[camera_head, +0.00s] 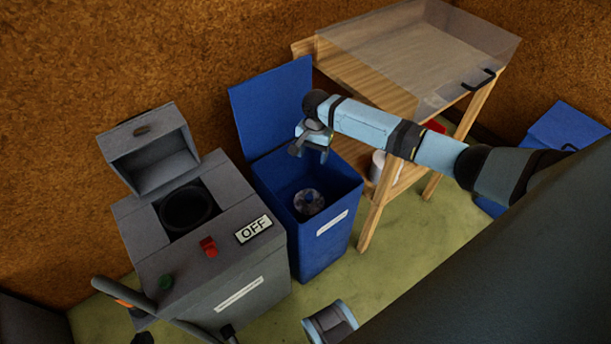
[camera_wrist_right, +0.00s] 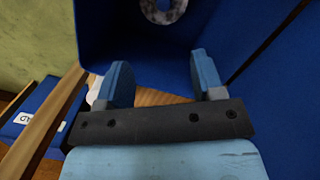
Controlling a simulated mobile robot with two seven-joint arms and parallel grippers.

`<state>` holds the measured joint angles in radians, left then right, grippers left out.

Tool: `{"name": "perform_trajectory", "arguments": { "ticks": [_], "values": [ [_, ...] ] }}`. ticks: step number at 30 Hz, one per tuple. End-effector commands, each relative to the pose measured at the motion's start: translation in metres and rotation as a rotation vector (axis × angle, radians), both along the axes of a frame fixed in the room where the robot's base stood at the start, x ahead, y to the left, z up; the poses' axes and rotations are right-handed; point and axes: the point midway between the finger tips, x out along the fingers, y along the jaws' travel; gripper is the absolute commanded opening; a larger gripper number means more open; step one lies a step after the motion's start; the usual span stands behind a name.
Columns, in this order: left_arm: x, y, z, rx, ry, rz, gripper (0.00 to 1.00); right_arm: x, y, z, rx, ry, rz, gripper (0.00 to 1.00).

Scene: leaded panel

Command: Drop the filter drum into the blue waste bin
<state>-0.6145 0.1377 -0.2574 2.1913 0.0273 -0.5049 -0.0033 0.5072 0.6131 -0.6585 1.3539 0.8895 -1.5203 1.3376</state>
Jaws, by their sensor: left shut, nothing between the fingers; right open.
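The filter drum (camera_head: 309,201), a round grey piece with a blue centre, lies inside the blue waste bin (camera_head: 322,250). The bin's lid (camera_head: 273,105) stands open at the back. In the right wrist view, the drum (camera_wrist_right: 162,9) shows as a pale ring at the top edge, beyond the fingertips and apart from them. My right gripper (camera_head: 311,150) is over the bin opening, above the drum. Its two blue fingers (camera_wrist_right: 160,80) are apart with nothing between them. I cannot make out my left gripper; only a pale blue part of my arm shows at the bottom.
A grey machine (camera_head: 222,284) with an open hatch and an OFF sign stands left of the bin. A wooden table (camera_head: 363,232) with a clear cover (camera_head: 425,50) is to the right. Another blue container (camera_head: 566,126) stands at the far right. Green floor (camera_head: 410,235) is free.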

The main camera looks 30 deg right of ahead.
Motion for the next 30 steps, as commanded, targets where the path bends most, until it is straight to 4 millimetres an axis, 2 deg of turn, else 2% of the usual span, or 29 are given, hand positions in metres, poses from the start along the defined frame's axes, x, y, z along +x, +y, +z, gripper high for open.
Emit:
{"name": "perform_trajectory", "arguments": {
  "ticks": [9, 15, 21, 30],
  "values": [
    [-0.002, 0.003, 0.004, 0.022, 0.023, 0.002, 0.00, 0.005, -0.007, 0.073, 0.001, -0.004, 0.000, 0.62],
    [-0.004, 0.005, 0.002, 0.034, 0.034, 0.004, 0.00, 0.008, -0.011, 0.110, 0.001, -0.004, 0.000, 0.62],
    [-0.004, 0.005, 0.002, 0.033, 0.039, 0.005, 0.00, 0.009, -0.012, 0.126, 0.000, -0.002, 0.000, 0.62],
    [-0.004, 0.004, 0.002, 0.031, 0.039, 0.006, 0.00, 0.009, -0.013, 0.128, 0.000, -0.002, 0.000, 0.62]
  ]
}}
